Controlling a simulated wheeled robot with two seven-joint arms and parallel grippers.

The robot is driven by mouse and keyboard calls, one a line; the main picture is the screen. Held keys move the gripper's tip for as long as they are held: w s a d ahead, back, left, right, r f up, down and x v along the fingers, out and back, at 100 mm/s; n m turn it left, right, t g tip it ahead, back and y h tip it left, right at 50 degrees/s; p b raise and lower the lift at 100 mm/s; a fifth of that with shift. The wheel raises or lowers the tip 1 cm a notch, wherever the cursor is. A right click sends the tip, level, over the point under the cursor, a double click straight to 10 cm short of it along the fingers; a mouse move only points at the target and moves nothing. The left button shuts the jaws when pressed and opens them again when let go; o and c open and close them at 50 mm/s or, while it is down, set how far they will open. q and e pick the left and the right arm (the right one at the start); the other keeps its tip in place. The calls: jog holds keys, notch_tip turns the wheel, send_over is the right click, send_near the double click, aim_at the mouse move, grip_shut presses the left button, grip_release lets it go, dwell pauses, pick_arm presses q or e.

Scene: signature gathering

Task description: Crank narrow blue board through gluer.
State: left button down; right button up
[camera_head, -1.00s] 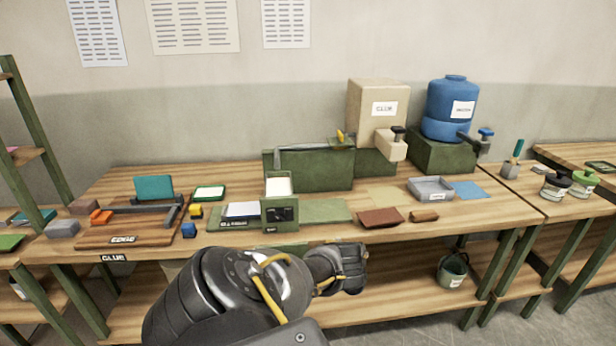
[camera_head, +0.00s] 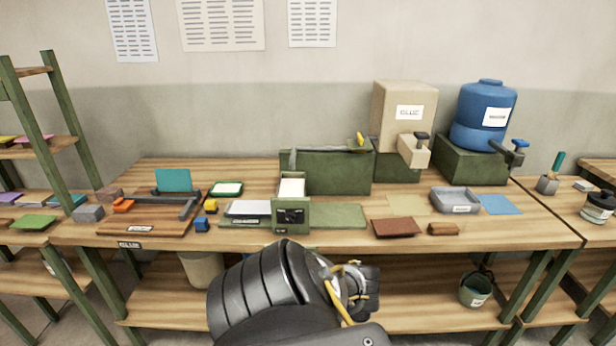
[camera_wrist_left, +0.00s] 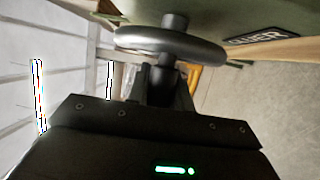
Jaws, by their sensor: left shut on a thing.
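The green gluer (camera_head: 291,217) stands at the front of the bench, with a pale white-topped piece (camera_head: 291,187) in its upper part. I cannot make out a narrow blue board there. A teal board (camera_head: 173,180) stands upright at the wooden jig on the left. In the left wrist view, a grey crank wheel (camera_wrist_left: 172,43) with a hub sits against a green body with a partly visible label. My left gripper (camera_wrist_left: 168,78) is shut on the wheel's near side. In the head view my own arm hides its fingers. My right gripper is in neither view.
A blue drum (camera_head: 485,115) and a beige glue tank (camera_head: 403,110) stand at the back. A grey tray (camera_head: 455,200), a blue sheet (camera_head: 498,204) and a brown piece (camera_head: 397,227) lie right of the gluer. A bucket (camera_head: 475,290) is below.

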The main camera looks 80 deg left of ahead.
pick_arm(q)
jog(key=c, duration=1.5)
grip_release()
jog(key=shift+o, duration=1.1)
jog(key=shift+s, duration=0.1)
jog(key=shift+o, duration=0.2)
jog(key=r+v, duration=0.1)
jog(key=v, duration=0.9)
jog(key=shift+w+d+f, duration=0.25)
jog(key=shift+w+f, duration=0.1)
jog(key=shift+f, duration=0.2)
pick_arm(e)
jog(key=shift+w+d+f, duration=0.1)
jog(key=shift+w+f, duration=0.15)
